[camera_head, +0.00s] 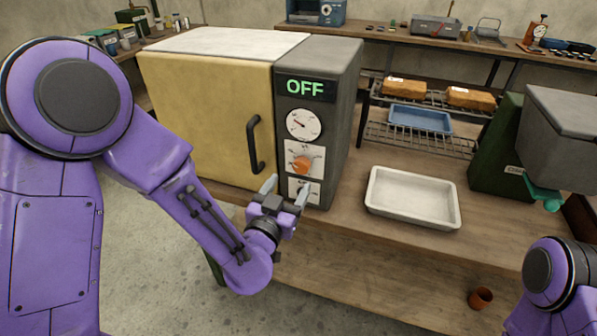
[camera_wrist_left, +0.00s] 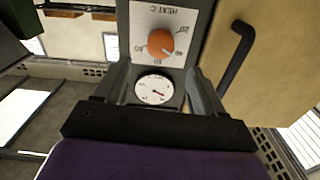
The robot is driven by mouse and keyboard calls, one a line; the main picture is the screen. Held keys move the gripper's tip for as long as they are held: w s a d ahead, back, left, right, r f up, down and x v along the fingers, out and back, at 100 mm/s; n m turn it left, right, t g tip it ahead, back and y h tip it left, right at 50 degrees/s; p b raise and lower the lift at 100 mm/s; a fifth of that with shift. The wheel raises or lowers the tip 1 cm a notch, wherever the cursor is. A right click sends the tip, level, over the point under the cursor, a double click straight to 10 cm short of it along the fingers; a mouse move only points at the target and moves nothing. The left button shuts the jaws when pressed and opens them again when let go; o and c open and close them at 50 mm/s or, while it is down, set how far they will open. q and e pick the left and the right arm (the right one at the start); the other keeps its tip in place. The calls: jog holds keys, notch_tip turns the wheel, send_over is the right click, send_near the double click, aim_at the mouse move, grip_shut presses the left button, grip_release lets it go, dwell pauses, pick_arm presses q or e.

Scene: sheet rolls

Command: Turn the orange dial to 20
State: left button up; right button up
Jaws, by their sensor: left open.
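The orange dial (camera_head: 301,163) sits on a white plate on the grey control panel of the cream oven, below a round gauge (camera_head: 303,124). In the left wrist view the orange dial (camera_wrist_left: 161,42) shows upside down, with numbers around it and "HEAT C" on the plate. I cannot read its setting surely. My left gripper (camera_head: 288,187) is open and empty, low in front of the panel, with its fingertips below the dial. In the left wrist view its fingers stand either side of the gauge (camera_wrist_left: 155,89), apart from the dial.
The oven's display (camera_head: 305,88) reads OFF. Its dark door handle (camera_head: 255,145) is close left of my left gripper. A white tray (camera_head: 412,198) lies on the bench to the right. A wire rack (camera_head: 421,139) and a green and grey machine (camera_head: 497,150) stand beyond.

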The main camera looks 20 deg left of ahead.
aim_at(299, 168)
pick_arm(q)
jog(key=w+p, duration=0.1)
jog(key=w, duration=0.6)
jog(key=shift+w+d+p, duration=0.15)
jog(key=shift+p, duration=0.2)
pick_arm(e)
notch_tip(299, 168, up, 2)
jog(key=shift+r, duration=0.2)
pick_arm(q)
jog(key=c, duration=1.1)
jog(key=shift+o, duration=0.2)
jog(key=shift+f, duration=0.1)
pick_arm(e)
jog(key=shift+f, duration=0.1)
pick_arm(q)
jog(key=n+b, duration=0.2)
jog(key=n, duration=0.4)
jog(key=shift+f, duration=0.1)
jog(key=n+b, duration=0.2)
jog(key=n, duration=0.3)
jog(key=shift+n, duration=0.4)
pick_arm(e)
notch_tip(299, 168, down, 4)
jog(key=shift+r, duration=0.1)
